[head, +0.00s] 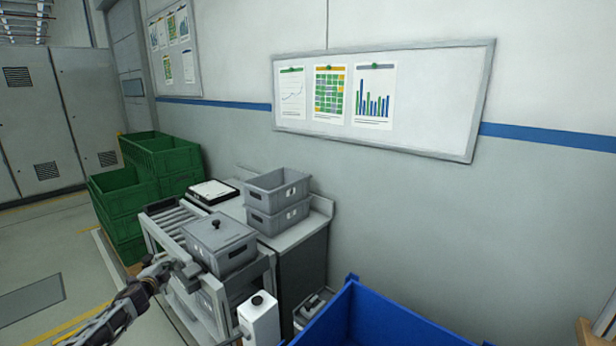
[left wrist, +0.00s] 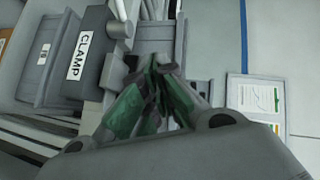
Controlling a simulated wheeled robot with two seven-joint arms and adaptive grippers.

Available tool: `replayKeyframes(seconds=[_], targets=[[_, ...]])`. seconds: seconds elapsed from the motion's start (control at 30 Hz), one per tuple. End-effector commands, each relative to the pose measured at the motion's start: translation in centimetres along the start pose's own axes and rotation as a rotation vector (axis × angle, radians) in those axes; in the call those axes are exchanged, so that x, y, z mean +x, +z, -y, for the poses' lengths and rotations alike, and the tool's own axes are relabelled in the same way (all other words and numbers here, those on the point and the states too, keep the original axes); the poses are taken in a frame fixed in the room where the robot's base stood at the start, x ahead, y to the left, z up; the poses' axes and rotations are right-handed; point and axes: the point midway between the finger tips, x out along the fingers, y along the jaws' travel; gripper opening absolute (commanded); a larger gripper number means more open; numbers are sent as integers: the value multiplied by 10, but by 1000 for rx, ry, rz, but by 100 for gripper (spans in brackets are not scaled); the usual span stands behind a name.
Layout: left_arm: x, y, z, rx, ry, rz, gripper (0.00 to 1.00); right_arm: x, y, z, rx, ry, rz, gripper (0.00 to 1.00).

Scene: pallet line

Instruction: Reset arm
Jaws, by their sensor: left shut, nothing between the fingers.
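My left arm comes in from the lower left in the head view. Its gripper (head: 192,268) is in front of the roller stand, near the lidded grey box (head: 221,243). In the left wrist view the two fingers of the gripper (left wrist: 160,66) come together at the tips, with nothing between them. Whether the gripper touches the stand or the box cannot be told. My right gripper is in neither view.
Green crates (head: 124,200) stand behind at the left. A blue bin (head: 385,322) is at the front. The left wrist view shows a CLAMP label (left wrist: 80,57).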

Motion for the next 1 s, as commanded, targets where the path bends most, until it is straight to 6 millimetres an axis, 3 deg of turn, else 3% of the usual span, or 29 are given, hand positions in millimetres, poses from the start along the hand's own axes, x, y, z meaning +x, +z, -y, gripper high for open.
replayKeyframes(seconds=[0.03, 0.2, 0.4, 0.67, 1.0], targets=[[-1, 12, -22, -51, 24, 38, 0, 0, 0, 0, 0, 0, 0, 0], [-12, 49, -91, -208, 99, 157, 0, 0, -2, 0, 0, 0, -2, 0], [-36, 79, -176, -364, 188, 276, 0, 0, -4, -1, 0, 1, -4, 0], [-80, 100, -286, -526, 298, 395, 0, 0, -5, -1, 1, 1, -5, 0], [-159, 106, -422, -681, 434, 525, 0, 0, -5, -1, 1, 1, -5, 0]])
